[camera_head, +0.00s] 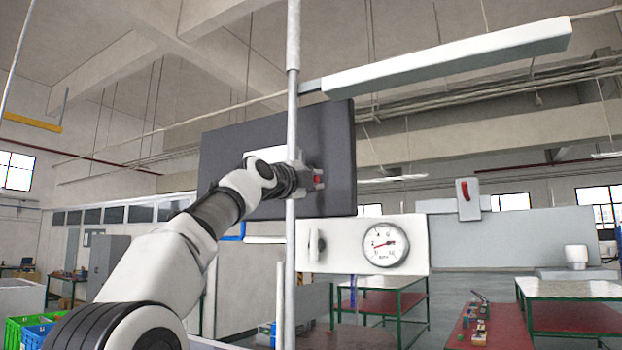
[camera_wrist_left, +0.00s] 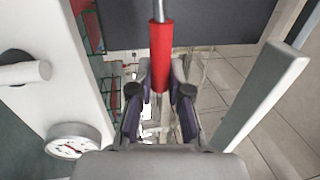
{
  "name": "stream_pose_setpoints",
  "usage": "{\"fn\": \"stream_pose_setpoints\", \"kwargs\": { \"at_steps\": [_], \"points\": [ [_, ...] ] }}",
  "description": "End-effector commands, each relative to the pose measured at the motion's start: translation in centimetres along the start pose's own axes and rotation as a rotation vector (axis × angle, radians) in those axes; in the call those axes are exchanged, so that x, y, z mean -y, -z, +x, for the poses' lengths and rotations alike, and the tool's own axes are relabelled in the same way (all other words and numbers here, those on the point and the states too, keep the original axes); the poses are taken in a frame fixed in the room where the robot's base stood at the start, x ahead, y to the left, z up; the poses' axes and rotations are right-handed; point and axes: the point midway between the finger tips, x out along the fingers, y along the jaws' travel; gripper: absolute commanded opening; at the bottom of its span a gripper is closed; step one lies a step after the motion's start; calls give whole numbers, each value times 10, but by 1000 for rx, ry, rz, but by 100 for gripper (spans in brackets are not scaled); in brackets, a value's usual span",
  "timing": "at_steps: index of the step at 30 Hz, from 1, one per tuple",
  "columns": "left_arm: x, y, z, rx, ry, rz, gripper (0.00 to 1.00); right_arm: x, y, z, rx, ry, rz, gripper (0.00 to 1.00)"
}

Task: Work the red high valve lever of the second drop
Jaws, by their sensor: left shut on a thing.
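The red valve lever (camera_wrist_left: 161,45) shows in the left wrist view as a red sleeve on a grey rod, standing between my left fingers. My left gripper (camera_wrist_left: 161,82) is shut on its lower end. In the head view my left gripper (camera_head: 298,180) is at the grey vertical pipe (camera_head: 291,235), and a small red part of the lever (camera_head: 318,180) shows just right of it. The valve body is mostly hidden behind my gripper. My right gripper is in neither view.
A dark panel (camera_head: 335,150) stands behind the gripper. A white plate (camera_head: 345,258) with a round gauge (camera_head: 385,244) is below right. A long white beam (camera_head: 450,58) crosses above. Another red handle (camera_head: 465,188) is farther right. Red-topped tables (camera_head: 575,318) stand beyond.

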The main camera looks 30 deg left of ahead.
Motion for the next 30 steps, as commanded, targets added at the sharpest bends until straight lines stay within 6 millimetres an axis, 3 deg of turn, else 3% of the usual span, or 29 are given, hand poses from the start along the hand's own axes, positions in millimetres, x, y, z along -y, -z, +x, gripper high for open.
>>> {"fn": "stream_pose_setpoints", "kwargs": {
  "at_steps": [12, 13, 15, 30],
  "points": [
    [2, -1, 0, 2, 4, 10, 0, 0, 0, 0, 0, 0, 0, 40],
    [2, -1, 0, 2, 4, 10, 28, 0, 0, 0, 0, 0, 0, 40],
    [1, -1, 0, 1, 3, 9, 43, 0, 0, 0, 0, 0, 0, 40],
    [2, -1, -9, -4, 2, 6, 43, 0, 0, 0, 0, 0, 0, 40]
  ]
}}
